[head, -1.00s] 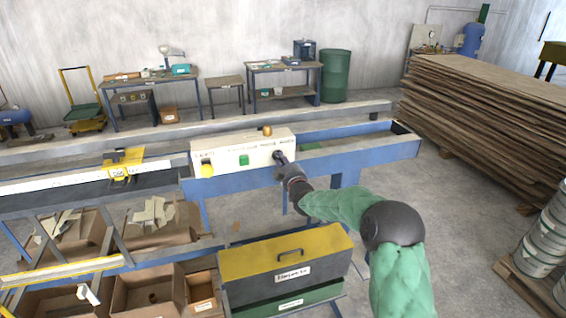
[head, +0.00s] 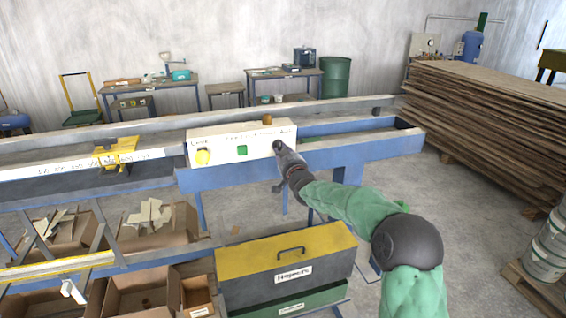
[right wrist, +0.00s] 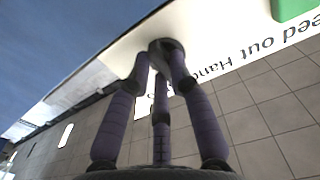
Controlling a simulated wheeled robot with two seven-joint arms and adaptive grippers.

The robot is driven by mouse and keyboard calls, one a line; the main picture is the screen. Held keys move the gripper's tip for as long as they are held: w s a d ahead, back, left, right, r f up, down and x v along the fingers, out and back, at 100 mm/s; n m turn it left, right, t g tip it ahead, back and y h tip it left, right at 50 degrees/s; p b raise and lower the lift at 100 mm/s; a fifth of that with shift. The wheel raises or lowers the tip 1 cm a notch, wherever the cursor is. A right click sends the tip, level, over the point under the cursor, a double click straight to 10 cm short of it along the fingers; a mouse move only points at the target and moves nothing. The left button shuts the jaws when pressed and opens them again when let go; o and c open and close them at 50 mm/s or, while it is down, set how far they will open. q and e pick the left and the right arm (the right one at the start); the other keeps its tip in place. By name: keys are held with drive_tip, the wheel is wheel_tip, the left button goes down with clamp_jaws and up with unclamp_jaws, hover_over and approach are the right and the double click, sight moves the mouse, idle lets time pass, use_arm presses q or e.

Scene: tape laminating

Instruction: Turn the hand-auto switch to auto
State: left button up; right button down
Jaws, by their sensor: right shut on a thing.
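The cream control box (head: 225,146) sits on the blue machine frame in the head view. It bears a yellow button (head: 203,157), a green button (head: 242,150) and the dark hand-auto switch (head: 277,146) near its right end. My right gripper (head: 279,150) is at the switch on the box's front face. In the right wrist view its fingers (right wrist: 163,62) are closed around the round switch knob (right wrist: 167,47). Printed words, part of them "Hand", show beside the knob; the fingers hide some of the lettering, and I cannot read the knob's setting. My left gripper is not in view.
An orange-brown knob (head: 267,120) stands on top of the box. Cardboard boxes (head: 140,290) lie at the lower left. A stack of boards (head: 490,120) stands at the right, with bare floor before it.

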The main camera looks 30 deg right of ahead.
drive_tip(key=shift+a+f+m+b, duration=0.1)
drive_tip(key=shift+m+b, duration=1.6)
drive_tip(key=shift+a+f+m+b, duration=0.1)
drive_tip(key=shift+m+b, duration=1.55)
drive_tip(key=shift+m, duration=0.05)
drive_tip(key=shift+r, duration=0.1)
drive_tip(key=c, duration=1.1)
unclamp_jaws()
drive_tip(key=shift+w, duration=0.1)
drive_tip(key=v, duration=1.2)
